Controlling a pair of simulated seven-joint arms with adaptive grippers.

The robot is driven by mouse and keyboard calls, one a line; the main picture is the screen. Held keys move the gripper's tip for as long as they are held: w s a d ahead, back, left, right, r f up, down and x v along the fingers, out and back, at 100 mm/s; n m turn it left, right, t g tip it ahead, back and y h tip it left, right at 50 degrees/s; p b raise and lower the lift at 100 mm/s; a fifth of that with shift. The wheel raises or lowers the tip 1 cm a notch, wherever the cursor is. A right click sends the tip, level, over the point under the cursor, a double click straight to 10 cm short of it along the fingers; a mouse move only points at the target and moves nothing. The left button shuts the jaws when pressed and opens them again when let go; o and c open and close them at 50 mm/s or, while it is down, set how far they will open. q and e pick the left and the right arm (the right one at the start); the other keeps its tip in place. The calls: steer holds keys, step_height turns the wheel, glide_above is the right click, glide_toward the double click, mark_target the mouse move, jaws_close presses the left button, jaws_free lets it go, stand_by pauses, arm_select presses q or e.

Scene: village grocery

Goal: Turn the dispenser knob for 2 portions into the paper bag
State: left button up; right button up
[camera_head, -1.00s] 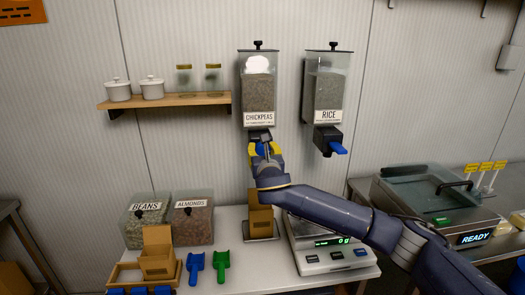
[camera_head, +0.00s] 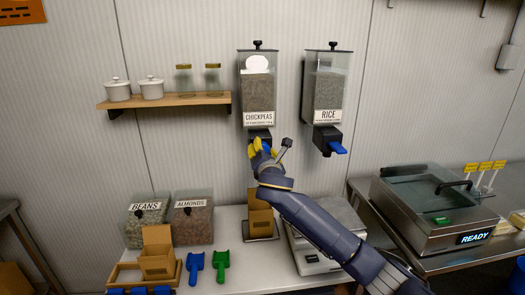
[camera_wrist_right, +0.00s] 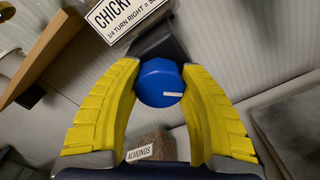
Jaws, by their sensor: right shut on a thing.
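The chickpeas dispenser (camera_head: 257,90) hangs on the wall, and its label shows in part in the right wrist view (camera_wrist_right: 120,16). Its blue knob (camera_wrist_right: 160,83) sits between the yellow fingers of my right gripper (camera_wrist_right: 161,88), which is shut on it. In the head view my right gripper (camera_head: 259,149) hides the knob. The paper bag (camera_head: 261,215) stands open on a small dark tray below the dispenser, partly hidden by my right arm. My left gripper is not in view.
The rice dispenser (camera_head: 328,88) with a blue knob (camera_head: 339,148) hangs to the right. A scale (camera_head: 317,255) stands partly behind my right arm.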

steer(key=m, duration=0.4)
steer(key=shift+d+m, duration=0.1)
steer(key=shift+m, duration=2.8)
steer(key=o, duration=1.3)
steer(key=shift+f, duration=0.1)
steer(key=s, duration=0.4)
steer(key=s+d, duration=0.1)
steer(key=s, duration=0.6)
steer(key=shift+s+d, duration=0.3)
steer(key=shift+s, duration=0.1)
